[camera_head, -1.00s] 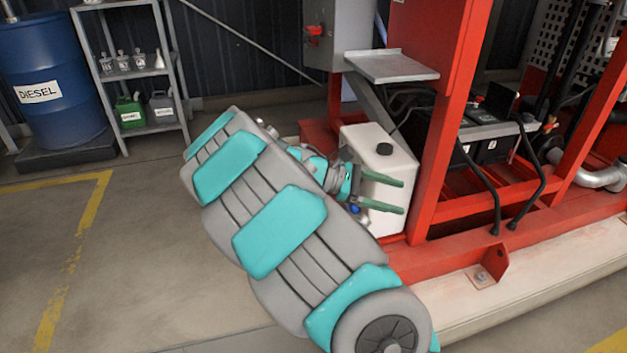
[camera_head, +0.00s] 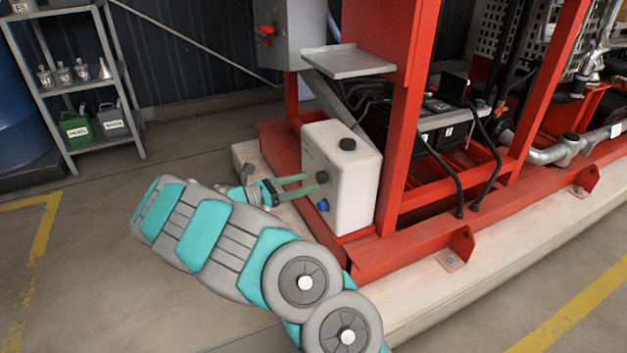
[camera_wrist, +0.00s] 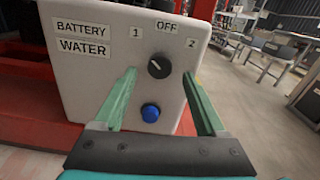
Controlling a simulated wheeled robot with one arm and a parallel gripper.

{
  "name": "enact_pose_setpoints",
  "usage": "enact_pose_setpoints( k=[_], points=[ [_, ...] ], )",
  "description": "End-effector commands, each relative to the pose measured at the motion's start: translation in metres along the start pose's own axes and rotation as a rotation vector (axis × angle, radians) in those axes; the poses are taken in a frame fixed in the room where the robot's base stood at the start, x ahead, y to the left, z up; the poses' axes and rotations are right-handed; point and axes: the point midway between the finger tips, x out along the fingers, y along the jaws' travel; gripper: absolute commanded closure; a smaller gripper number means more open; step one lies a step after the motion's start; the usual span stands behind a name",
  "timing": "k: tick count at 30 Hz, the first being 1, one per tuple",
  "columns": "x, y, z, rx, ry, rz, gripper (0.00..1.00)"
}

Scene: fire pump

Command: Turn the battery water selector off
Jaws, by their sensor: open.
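The battery water box (camera_head: 350,185) is a white tank with a black cap, standing on the red frame. In the wrist view its face (camera_wrist: 85,80) reads BATTERY WATER. The black round selector knob (camera_wrist: 159,66) sits below the marks 1, OFF and 2. A pale line on the knob seems to slant up and left, toward 1. The knob also shows in the head view (camera_head: 322,176). My gripper (camera_head: 310,183) is open, its green fingers pointing at the box face. In the wrist view the fingers (camera_wrist: 159,73) lie left and right of the knob; contact is not visible.
A blue button (camera_wrist: 150,112) sits below the knob, between the fingers in the wrist view. A red frame post (camera_head: 405,130) stands right of the box. A grey shelf plate (camera_head: 350,63) juts out above. Open floor lies to the left.

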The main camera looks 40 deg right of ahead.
Motion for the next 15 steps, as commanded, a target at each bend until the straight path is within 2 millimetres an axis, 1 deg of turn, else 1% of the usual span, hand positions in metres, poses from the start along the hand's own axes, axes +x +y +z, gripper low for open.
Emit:
enact_pose_setpoints(
  k=[1,6,10,15],
  points=[
    [0.009,-0.001,0.0,0.0,-0.001,-0.005,0.27],
    [0.028,0.0,0.0,0.002,0.001,0.0,0.27],
    [0.035,0.0,0.0,0.002,0.001,0.0,0.27],
    [0.036,0.0,0.0,0.002,0.001,0.001,0.27]
  ],
)
